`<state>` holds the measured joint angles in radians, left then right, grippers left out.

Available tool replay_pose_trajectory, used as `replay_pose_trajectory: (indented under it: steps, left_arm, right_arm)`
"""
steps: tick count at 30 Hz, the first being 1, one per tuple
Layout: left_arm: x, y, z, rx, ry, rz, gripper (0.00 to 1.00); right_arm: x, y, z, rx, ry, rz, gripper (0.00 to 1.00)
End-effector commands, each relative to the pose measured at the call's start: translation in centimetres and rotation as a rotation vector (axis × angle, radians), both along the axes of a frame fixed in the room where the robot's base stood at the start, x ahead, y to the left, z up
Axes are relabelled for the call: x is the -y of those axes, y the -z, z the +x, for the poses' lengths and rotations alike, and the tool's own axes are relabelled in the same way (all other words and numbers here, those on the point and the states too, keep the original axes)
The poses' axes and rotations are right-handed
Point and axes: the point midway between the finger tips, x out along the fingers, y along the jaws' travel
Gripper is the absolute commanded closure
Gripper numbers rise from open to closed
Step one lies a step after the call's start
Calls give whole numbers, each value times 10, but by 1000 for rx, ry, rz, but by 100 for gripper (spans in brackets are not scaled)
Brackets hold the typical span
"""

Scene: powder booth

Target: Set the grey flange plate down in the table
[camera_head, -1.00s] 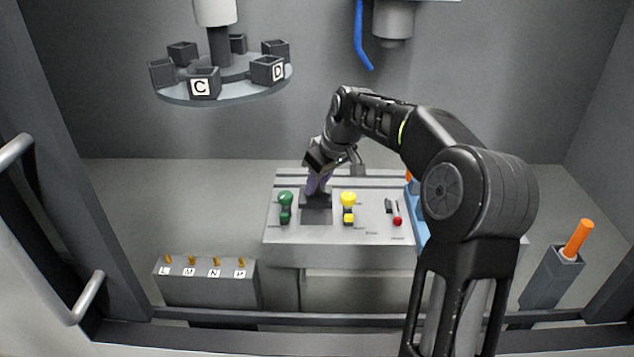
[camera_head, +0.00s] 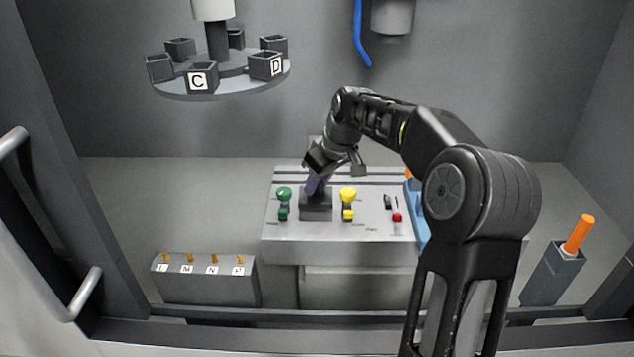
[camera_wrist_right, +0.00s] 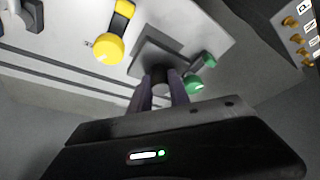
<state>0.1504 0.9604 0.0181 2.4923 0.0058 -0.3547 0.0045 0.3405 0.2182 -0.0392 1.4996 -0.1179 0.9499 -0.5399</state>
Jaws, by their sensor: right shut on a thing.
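The grey flange plate (camera_head: 316,213) is a dark square plate with a dark upright post (camera_wrist_right: 160,77). It is at the grey table (camera_head: 330,245), between a green-knobbed and a yellow-knobbed fitting. My right gripper (camera_head: 317,187) is shut on the post from above, its purple fingers on either side of it. In the right wrist view the plate (camera_wrist_right: 150,65) lies beyond the fingertips, over a square area of the table. I cannot tell whether it is fully seated. My left gripper is not in view.
The green knob (camera_head: 284,194) and yellow knob (camera_head: 347,195) stand close on either side. A red knob (camera_head: 397,217) is farther right. A carousel of dark boxes (camera_head: 215,85) hangs at upper left. A pegged block (camera_head: 205,280) stands at lower left, an orange-handled holder (camera_head: 555,272) at right.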

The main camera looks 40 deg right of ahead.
Motion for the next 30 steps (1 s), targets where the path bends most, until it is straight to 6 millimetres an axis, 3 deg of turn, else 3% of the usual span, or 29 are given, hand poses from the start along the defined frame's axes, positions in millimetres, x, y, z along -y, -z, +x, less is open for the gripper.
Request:
replay_pose_trajectory:
  steps: [10,30]
  left_arm:
    - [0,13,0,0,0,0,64]
    - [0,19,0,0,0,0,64]
  right_arm:
    - [0,15,0,2,0,-1,100]
    - [0,23,0,2,0,-1,100]
